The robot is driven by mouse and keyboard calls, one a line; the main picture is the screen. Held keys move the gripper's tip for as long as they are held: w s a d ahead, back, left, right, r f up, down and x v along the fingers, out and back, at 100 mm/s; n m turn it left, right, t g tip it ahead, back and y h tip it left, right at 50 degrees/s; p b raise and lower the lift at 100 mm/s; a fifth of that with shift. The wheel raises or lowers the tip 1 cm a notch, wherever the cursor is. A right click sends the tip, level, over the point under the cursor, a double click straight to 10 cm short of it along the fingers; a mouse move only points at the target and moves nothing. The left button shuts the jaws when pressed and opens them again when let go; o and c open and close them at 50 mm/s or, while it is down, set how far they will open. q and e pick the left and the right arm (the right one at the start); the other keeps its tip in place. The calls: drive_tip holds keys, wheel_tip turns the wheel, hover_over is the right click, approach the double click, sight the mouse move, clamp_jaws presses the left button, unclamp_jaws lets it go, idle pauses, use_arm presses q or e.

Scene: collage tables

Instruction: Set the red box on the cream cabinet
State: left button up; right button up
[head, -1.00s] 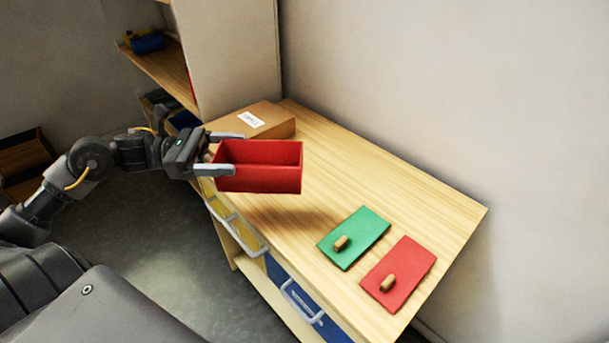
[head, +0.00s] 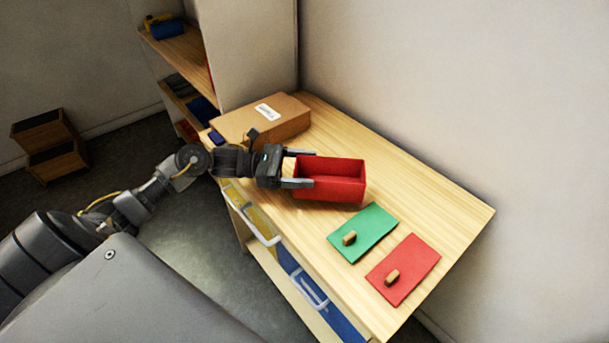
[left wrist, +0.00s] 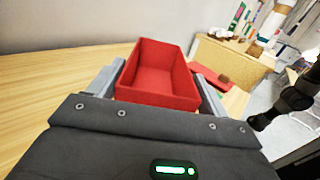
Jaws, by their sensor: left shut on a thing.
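The red box (head: 335,190) is open-topped and looks empty. My left gripper (head: 303,168) is shut on it, with one finger along each side. In the head view the box is upright over the wooden top of the cabinet, beside the cardboard box; whether it touches the top I cannot tell. The left wrist view shows the red box (left wrist: 158,83) between the two fingers. The cabinet (head: 440,205) has a light wood top, a cream lower shelf and yellow and blue drawers on its front.
A green lid (head: 364,232) and a red lid (head: 404,269), each with a wooden knob, lie flat near the front right of the top. A cardboard box (head: 285,120) with a white label stands at the back left. A tall shelf (head: 255,55) rises behind it.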

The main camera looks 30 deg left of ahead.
sight(304, 176)
use_arm(q)
wheel_tip(304, 176, down, 3)
drive_tip(key=shift+w+d+f+p, duration=0.1)
drive_tip(key=shift+w+p, duration=0.05)
drive_tip(key=shift+p, duration=0.65)
drive_tip(key=shift+f+b, duration=0.25)
drive_tip(key=shift+b, duration=0.15)
drive_tip(key=o, duration=0.8)
drive_tip(key=shift+r, duration=0.1)
drive_tip(key=shift+o, duration=1.1)
